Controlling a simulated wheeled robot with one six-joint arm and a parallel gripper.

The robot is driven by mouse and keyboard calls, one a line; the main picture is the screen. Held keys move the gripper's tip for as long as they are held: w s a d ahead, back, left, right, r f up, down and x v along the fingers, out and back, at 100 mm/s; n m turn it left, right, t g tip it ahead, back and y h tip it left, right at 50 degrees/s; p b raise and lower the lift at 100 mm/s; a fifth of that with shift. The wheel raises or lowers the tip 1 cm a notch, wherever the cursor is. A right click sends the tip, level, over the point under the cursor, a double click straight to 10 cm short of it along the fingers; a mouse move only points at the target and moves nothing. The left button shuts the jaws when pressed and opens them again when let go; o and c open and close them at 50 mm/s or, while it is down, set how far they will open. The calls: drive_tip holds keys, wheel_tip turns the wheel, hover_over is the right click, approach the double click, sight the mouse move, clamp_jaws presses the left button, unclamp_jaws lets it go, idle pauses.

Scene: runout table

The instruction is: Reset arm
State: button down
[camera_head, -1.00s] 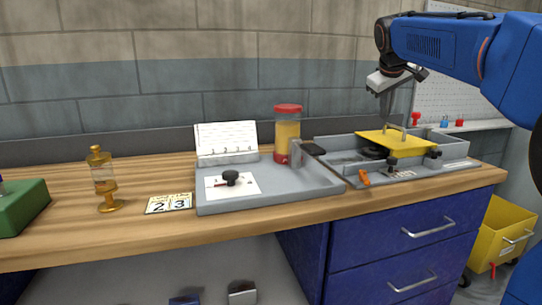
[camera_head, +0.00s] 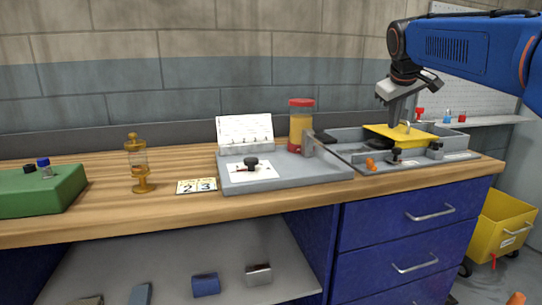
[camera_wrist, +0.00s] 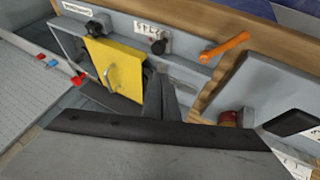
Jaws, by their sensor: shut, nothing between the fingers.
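My gripper (camera_head: 395,118) is shut and empty. I cannot tell the exact height of the fingertips above the tray.
A brass oiler (camera_head: 138,165), a number card (camera_head: 196,186) and a green box (camera_head: 40,195) stand left. An orange lever (camera_wrist: 224,47) is by the fixture. Bare wood lies between.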

drive_tip(key=s+a+f+m+y, duration=0.1)
drive_tip(key=s+a+f, duration=0.2)
drive_tip(key=s+f, duration=1.2)
drive_tip(key=s+a+f+m+g+y, duration=0.1)
drive_tip(key=s+a+f+m, duration=0.1)
drive_tip(key=s+f, duration=1.4)
drive_tip(key=s+a, duration=0.1)
drive_tip(key=s, duration=0.5)
drive_tip(key=shift+s+a+f+m+g+y, duration=0.2)
drive_tip(key=shift+a+f+m+g+y, duration=0.05)
drive_tip(key=shift+a+m+g+y, duration=0.1)
